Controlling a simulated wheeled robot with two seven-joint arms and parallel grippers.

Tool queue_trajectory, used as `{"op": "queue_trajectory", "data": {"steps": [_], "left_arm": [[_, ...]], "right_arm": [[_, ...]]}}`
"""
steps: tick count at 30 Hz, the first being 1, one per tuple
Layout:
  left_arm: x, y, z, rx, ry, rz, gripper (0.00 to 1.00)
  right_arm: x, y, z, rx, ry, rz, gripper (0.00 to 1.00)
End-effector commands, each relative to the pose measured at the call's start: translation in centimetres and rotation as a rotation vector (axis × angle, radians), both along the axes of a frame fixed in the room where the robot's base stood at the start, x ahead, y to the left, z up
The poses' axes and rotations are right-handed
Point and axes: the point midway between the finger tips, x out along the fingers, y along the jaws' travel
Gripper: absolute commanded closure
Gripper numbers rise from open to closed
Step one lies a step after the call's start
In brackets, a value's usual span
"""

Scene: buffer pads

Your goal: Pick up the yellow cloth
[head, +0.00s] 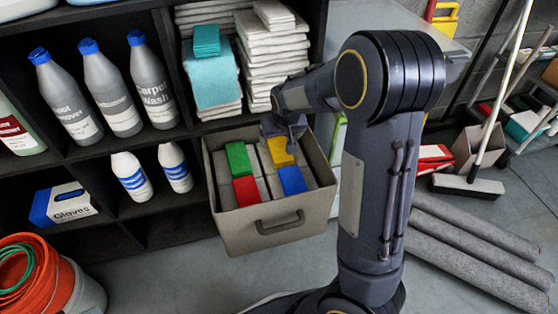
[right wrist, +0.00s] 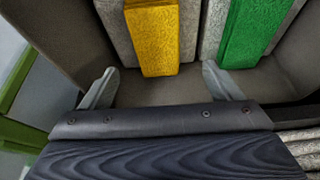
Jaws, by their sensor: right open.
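The yellow cloth (head: 281,152) is a folded yellow pad in the back right of an open grey bin (head: 240,238), standing among grey pads. In the right wrist view the yellow cloth (right wrist: 153,42) lies ahead of the gap between my right gripper's fingers. My right gripper (head: 284,130) is over the bin's back edge, just behind the yellow cloth. The right wrist view shows its two fingers (right wrist: 160,78) wide apart with nothing between them. My left gripper is not in view.
A green pad (head: 238,158), a red pad (head: 246,191) and a blue pad (head: 292,180) sit close by in the bin. The bin's walls are near the fingers. Shelves with bottles (head: 103,92) and stacked cloths (head: 268,50) stand behind and left.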

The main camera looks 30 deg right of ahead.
Motion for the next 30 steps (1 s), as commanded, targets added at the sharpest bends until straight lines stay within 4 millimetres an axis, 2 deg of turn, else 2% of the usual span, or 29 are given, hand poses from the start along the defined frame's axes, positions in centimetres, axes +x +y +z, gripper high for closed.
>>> {"op": "queue_trajectory", "data": {"steps": [3,8,16,24,25,30], "left_arm": [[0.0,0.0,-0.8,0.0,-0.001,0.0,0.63],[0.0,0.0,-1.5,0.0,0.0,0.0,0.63],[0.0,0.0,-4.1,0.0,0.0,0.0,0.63],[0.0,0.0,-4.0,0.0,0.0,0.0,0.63],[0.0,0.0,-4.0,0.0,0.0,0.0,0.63],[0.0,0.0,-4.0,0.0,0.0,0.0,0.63]], "right_arm": [[0.5,-0.2,-1.6,-0.002,0.003,-0.001,0.15],[0.8,-0.3,-2.8,0.0,0.002,-0.001,0.15],[1.8,-0.8,-6.7,0.001,0.003,-0.002,0.15],[2.1,-0.8,-6.8,0.001,0.001,0.0,0.15],[2.1,-0.8,-6.9,0.001,0.002,0.0,0.17],[2.1,-0.8,-6.9,0.001,0.002,0.0,0.39]]}}
